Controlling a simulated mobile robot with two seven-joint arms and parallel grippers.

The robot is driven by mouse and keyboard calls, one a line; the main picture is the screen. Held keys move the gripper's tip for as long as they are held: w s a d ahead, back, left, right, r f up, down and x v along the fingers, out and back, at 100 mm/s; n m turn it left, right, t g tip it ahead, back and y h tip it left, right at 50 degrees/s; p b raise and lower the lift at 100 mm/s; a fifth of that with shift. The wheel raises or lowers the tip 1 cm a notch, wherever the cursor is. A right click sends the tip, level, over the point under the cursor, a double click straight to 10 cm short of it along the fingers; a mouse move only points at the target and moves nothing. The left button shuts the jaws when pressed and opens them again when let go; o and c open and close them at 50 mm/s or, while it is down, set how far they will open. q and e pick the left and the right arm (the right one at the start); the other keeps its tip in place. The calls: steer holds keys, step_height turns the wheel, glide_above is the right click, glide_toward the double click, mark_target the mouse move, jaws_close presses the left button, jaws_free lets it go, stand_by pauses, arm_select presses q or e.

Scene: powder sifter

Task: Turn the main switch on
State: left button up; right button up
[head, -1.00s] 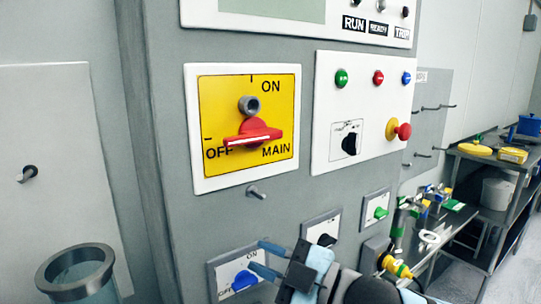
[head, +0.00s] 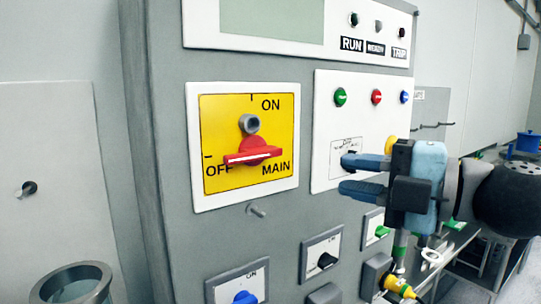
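The main switch has a red handle (head: 254,153) on a yellow plate (head: 222,120) marked ON at the top, OFF at the left and MAIN at the lower right. The handle lies roughly level, with its white line toward the OFF side. A grey round lock piece (head: 249,123) sits just above it. My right gripper (head: 344,174) is open and empty, its two blue-grey fingers pointing left. It is to the right of the main switch, apart from it, in front of the button panel. It hides part of that panel's lower half. My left gripper is not in view.
Green (head: 340,96), red (head: 377,97) and blue (head: 404,96) buttons sit above my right gripper. A metal peg (head: 256,210) sticks out below the main switch. Smaller switches, one with a blue knob (head: 245,298), are lower down. A glass-like vessel (head: 75,284) stands at lower left.

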mark_target(269, 155)
steer(key=x, duration=0.4)
steer(key=p+x, duration=0.1)
steer(key=x, duration=0.3)
steer(key=r+x, duration=0.1)
steer(key=x, duration=0.4)
steer(key=shift+w+d+p, duration=0.1)
steer(key=shift+w+p, duration=0.1)
steer(key=shift+p, duration=0.2)
jaws_close()
